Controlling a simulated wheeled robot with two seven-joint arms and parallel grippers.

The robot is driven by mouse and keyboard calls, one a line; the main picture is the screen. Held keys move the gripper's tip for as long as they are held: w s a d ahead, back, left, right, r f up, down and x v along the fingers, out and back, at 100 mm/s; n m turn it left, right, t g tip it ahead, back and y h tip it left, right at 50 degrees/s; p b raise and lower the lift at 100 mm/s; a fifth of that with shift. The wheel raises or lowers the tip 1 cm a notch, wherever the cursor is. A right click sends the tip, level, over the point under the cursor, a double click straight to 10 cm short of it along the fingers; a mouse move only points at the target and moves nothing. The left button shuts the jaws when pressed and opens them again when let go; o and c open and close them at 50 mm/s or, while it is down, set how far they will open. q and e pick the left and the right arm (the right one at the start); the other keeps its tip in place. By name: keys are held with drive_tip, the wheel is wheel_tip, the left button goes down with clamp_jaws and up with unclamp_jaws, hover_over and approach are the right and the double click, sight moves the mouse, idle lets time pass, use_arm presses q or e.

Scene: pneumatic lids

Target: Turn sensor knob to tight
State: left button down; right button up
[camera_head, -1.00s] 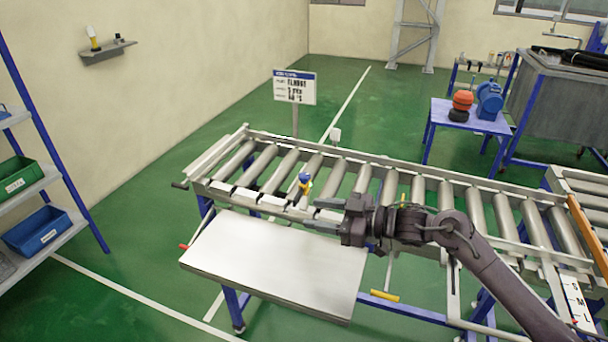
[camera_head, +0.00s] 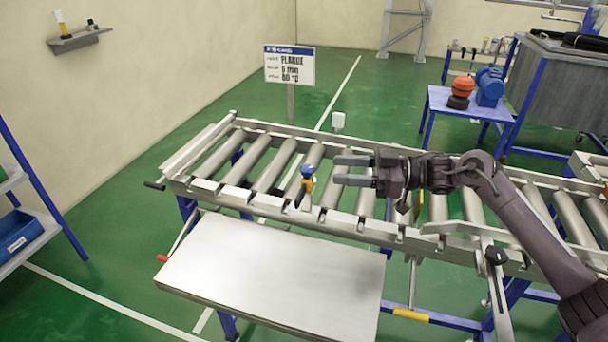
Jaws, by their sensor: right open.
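The sensor (camera_head: 306,182) is a small yellow part with a blue top, mounted at the near rail of the roller conveyor. The blue top (camera_head: 314,153) looks like its knob; its setting is too small to read. My right gripper (camera_head: 336,170) comes in from the right and points left, above the rollers. Its two fingers are apart with nothing between them. The fingertips are just right of the sensor and appear apart from it. My left gripper is not in view.
The roller conveyor (camera_head: 232,206) runs across the middle. A bare metal table (camera_head: 270,280) stands in front. A blue table (camera_head: 440,98) with red and blue equipment is at back right.

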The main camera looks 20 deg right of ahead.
sight(308, 167)
drive_tip(key=x, duration=0.2)
drive_tip(key=p+x, duration=0.1)
drive_tip(key=x, duration=0.2)
drive_tip(key=f+p+x, duration=0.1)
drive_tip(key=x, duration=0.1)
drive_tip(key=shift+w+a, duration=0.1)
drive_tip(key=shift+w, duration=0.4)
drive_tip(key=shift+w+a+f, duration=0.1)
drive_tip(key=shift+a, duration=0.15)
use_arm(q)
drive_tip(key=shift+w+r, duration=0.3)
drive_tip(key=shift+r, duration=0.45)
